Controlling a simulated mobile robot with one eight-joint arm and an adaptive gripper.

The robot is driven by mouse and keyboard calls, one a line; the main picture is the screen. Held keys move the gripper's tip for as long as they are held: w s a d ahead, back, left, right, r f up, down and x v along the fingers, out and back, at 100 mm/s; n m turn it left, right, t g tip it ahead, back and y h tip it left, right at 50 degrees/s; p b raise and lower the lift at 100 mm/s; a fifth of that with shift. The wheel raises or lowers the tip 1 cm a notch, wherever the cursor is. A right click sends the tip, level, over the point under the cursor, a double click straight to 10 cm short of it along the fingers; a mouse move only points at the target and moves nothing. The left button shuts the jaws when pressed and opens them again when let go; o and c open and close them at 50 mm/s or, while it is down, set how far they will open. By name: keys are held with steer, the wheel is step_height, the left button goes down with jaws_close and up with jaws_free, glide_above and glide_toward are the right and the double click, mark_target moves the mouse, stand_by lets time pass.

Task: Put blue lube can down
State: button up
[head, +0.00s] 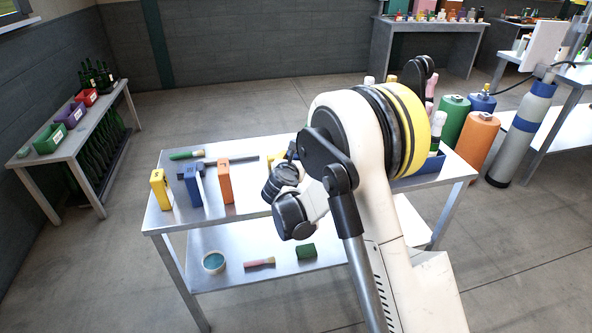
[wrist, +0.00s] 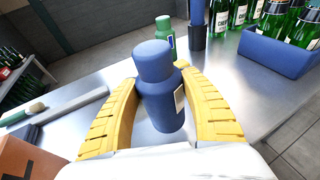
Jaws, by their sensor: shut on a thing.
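The blue lube can (wrist: 162,98) is a dark blue bottle shape with a rounded cap and a pale label on its right side. It stands roughly upright between the yellow ribbed fingers of my gripper (wrist: 157,76), which is shut on it. The metal table top (wrist: 232,92) lies under and around the can. I cannot tell whether the can's base touches the table. In the head view my arm covers the can and most of the gripper, above the table (head: 178,217).
In the wrist view, a green-and-blue container (wrist: 165,30) stands beyond the can, and a blue crate of bottles (wrist: 275,55) sits at right.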

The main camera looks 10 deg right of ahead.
step_height(320, 180, down, 4)
steer(key=shift+r+b, duration=0.1)
steer(key=shift+b, duration=1)
steer(key=o, duration=1.2)
